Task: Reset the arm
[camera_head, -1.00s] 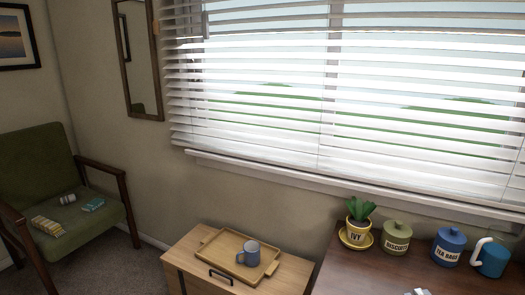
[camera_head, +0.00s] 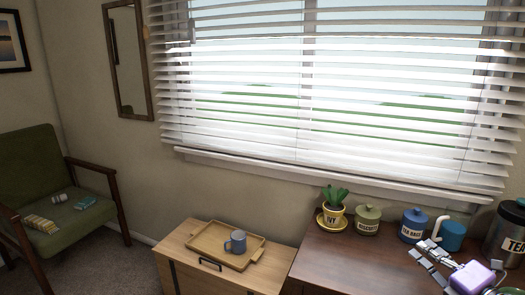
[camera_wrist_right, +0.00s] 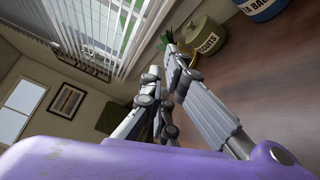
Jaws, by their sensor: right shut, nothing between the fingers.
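My right gripper (camera_head: 421,249) is at the lower right of the head view, above the dark wooden desk (camera_head: 340,262). Its purple body and grey fingers show, with the fingers pointing up and left. In the right wrist view the fingers (camera_wrist_right: 162,66) are close together with nothing held between them. My left gripper is in neither view.
A blue mug (camera_head: 238,241) is on the tray (camera_head: 207,242).

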